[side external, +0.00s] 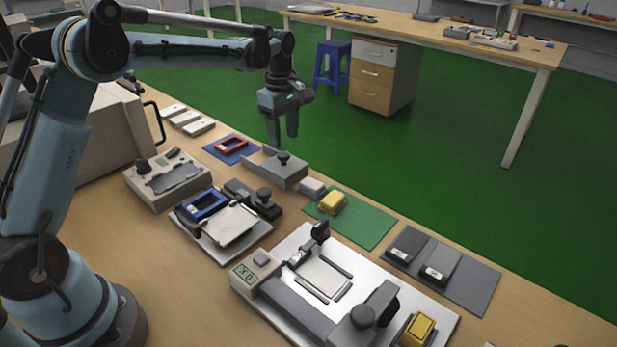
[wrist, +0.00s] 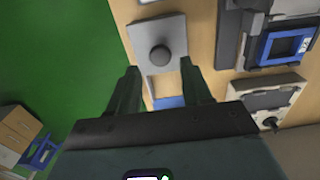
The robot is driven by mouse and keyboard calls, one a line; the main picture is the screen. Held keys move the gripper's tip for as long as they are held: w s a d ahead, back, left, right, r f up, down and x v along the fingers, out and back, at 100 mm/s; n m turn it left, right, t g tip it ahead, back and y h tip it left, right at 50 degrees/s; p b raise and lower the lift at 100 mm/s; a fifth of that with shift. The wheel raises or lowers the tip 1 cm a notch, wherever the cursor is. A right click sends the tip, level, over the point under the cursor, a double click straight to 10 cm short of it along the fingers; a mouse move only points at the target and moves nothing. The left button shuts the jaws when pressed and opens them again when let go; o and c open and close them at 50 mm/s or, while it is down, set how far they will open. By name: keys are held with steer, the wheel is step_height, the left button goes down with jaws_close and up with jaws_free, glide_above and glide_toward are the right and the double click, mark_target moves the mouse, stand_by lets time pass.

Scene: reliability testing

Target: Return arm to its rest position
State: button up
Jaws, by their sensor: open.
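My gripper (side external: 283,138) hangs from the end of my arm, fingers pointing down, above the far edge of the bench. In the wrist view my gripper (wrist: 160,80) shows two dark fingers apart with nothing between them that it holds. A grey fixture with a dark knob (side external: 284,170) is just below and in front of it. The same grey fixture (wrist: 174,30) lies beyond the fingertips in the wrist view. My gripper appears apart from everything on the bench.
The wooden bench (side external: 150,245) carries a blue-framed fixture (side external: 205,205), a red frame on a blue mat (side external: 240,155), a yellow block on a green mat (side external: 333,202), a large metal test fixture (side external: 320,275) and a grey mat (side external: 478,285). Green floor (side external: 440,150) lies beyond.

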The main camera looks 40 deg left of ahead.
steer(key=s+d+r+m+t, duration=0.45)
steer(key=s+r+m, duration=0.25)
steer(key=s+m, duration=0.3)
steer(key=s+d+f+m+t, duration=0.2)
steer(key=s+d+f+m, duration=0.1)
steer(key=s+m, duration=0.5)
steer(key=shift+s+t, duration=0.35)
steer(key=shift+s, duration=1.2)
